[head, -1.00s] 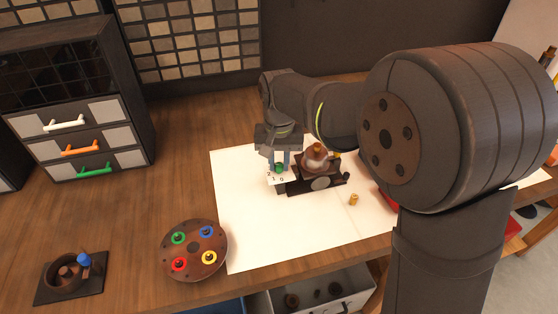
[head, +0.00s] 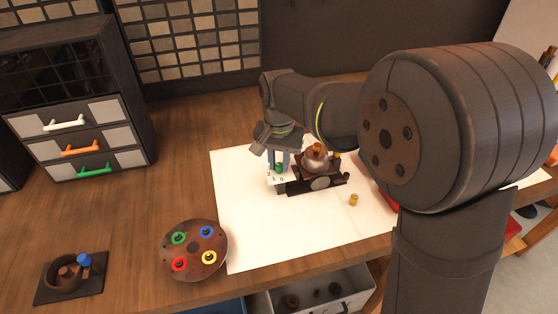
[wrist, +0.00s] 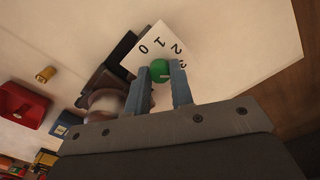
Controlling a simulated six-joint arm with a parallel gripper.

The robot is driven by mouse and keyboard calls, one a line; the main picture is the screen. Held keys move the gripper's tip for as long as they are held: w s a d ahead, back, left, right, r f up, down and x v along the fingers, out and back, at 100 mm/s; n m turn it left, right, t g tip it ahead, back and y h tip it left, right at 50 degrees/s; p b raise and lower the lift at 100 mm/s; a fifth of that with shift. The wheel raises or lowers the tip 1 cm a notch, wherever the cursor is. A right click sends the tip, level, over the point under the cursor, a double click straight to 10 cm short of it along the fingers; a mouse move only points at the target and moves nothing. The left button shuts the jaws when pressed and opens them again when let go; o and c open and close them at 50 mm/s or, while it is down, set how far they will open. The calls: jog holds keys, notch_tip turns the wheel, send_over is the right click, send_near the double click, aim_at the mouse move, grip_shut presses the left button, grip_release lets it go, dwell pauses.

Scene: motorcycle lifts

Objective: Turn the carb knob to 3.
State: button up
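The green carb knob (wrist: 160,70) sits at the edge of a white number plate (wrist: 155,42) marked 0, 1, 2 and, partly hidden by a finger, 3. A pale line on the knob points right in the wrist view, roughly toward the 3; its exact alignment is unclear. My gripper (wrist: 161,76) has its two blue-grey fingers against both sides of the knob and appears shut on it. In the head view the knob (head: 279,168) shows between the fingers, beside the dark carburetor body (head: 314,184).
A small brass part (head: 353,199) lies on the white sheet (head: 260,230). A round tray (head: 194,250) with coloured rings and a dark fixture with a blue knob (head: 84,260) stand left. A red box (wrist: 22,107) lies beyond the carburetor.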

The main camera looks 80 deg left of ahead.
aim_at(279, 165)
jog(key=o, duration=0.4)
jog(key=shift+o, duration=0.2)
notch_tip(279, 165, up, 17)
jog(key=shift+r, duration=0.2)
dwell(0.6)
notch_tip(279, 165, down, 18)
jog(key=shift+r, duration=0.25)
jog(key=shift+r, duration=0.1)
dwell(0.4)
